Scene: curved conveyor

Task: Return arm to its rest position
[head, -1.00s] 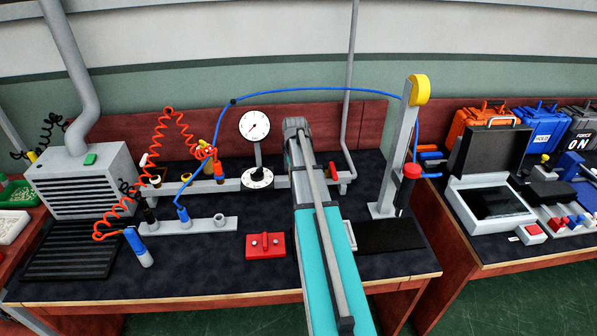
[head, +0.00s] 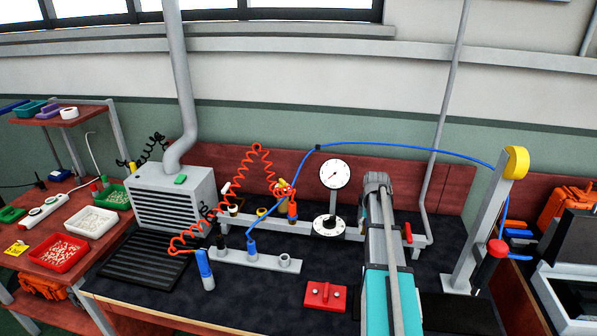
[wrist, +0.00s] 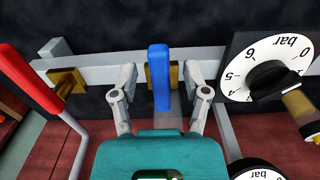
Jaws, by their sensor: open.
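My gripper (wrist: 160,85) is open in the wrist view, with one finger on each side of a blue lever (wrist: 158,75). The lever stands upright on a brass fitting on a grey rail (wrist: 100,70). A gap shows on both sides, so the fingers do not seem to press on it. In the head view my arm reaches forward over the bench and hides the gripper and the blue lever.
A red lever (wrist: 28,80) is left of my gripper and a pressure dial (wrist: 275,75) is right. In the head view a gauge (head: 335,174), a red block (head: 325,296) and a grey post (head: 478,230) stand around my arm. Coiled hoses hang left.

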